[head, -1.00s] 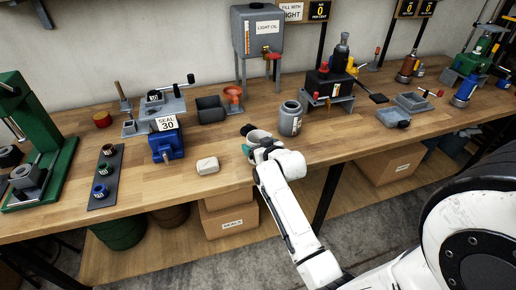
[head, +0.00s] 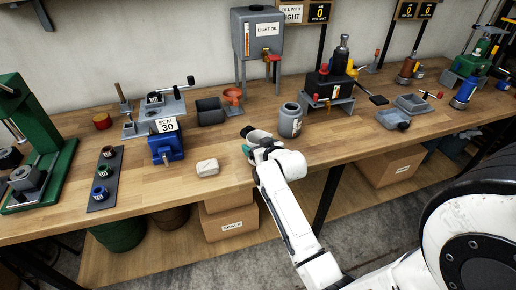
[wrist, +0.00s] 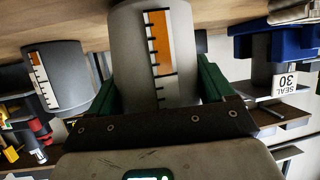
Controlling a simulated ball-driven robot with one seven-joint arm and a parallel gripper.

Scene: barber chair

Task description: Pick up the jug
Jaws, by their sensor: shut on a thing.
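The jug is a light grey cylinder with an orange-and-white level scale. In the head view the jug (head: 259,136) shows just beyond my gripper (head: 254,150), mostly hidden by it, with a dark part at its upper left. In the wrist view the jug (wrist: 190,50) stands between the green fingers of my gripper (wrist: 158,85), which are shut on its two sides. I cannot tell whether its base touches the workbench.
A similar grey container (head: 290,120) stands right beside the jug on the wooden workbench (head: 232,165). A light-oil tank (head: 257,35) stands behind. The bench front around the block is clear.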

